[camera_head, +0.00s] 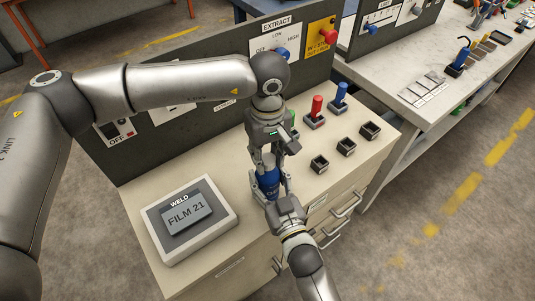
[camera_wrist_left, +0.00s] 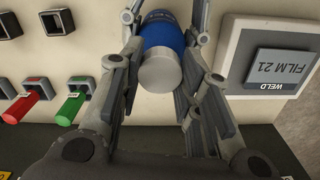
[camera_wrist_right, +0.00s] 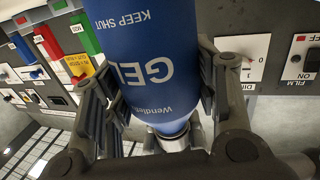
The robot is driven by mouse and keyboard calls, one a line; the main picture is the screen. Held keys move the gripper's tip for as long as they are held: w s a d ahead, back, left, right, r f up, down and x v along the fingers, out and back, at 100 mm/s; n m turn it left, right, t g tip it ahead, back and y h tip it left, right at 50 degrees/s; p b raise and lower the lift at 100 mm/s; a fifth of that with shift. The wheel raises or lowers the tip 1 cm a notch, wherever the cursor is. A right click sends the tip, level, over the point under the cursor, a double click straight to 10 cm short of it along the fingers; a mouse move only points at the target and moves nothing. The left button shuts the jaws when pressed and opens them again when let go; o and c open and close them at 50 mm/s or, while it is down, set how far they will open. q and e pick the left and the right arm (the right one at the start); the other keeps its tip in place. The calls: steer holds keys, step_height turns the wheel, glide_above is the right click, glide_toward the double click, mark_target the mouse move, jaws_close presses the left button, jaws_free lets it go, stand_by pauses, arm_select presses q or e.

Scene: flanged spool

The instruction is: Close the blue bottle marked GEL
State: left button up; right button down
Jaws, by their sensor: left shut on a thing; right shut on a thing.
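The blue bottle (camera_head: 268,184) stands upright near the bench's front edge. In the right wrist view its label (camera_wrist_right: 145,70) reads GEL, upside down. My right gripper (camera_head: 271,190) is shut on the bottle's body from the front. A silver-grey cap (camera_wrist_left: 160,71) sits at the bottle's top; it also shows at the neck in the right wrist view (camera_wrist_right: 172,138). My left gripper (camera_head: 266,160) comes down from above and is shut on the cap. Whether the cap is fully seated is hidden by the fingers.
A WELD box with a FILM 21 plate (camera_head: 187,215) lies left of the bottle. Red (camera_head: 316,112) and blue (camera_head: 340,98) pegs in holders and several empty dark holders (camera_head: 346,146) stand to the right. A dark control panel (camera_head: 225,115) rises behind.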

arm_select(q)
steer(key=m, duration=1.1)
steer(key=shift+m, duration=0.4)
steer(key=o, duration=0.7)
step_height(320, 180, up, 12)
arm_select(e)
steer(key=shift+c, duration=2.4)
jaws_free()
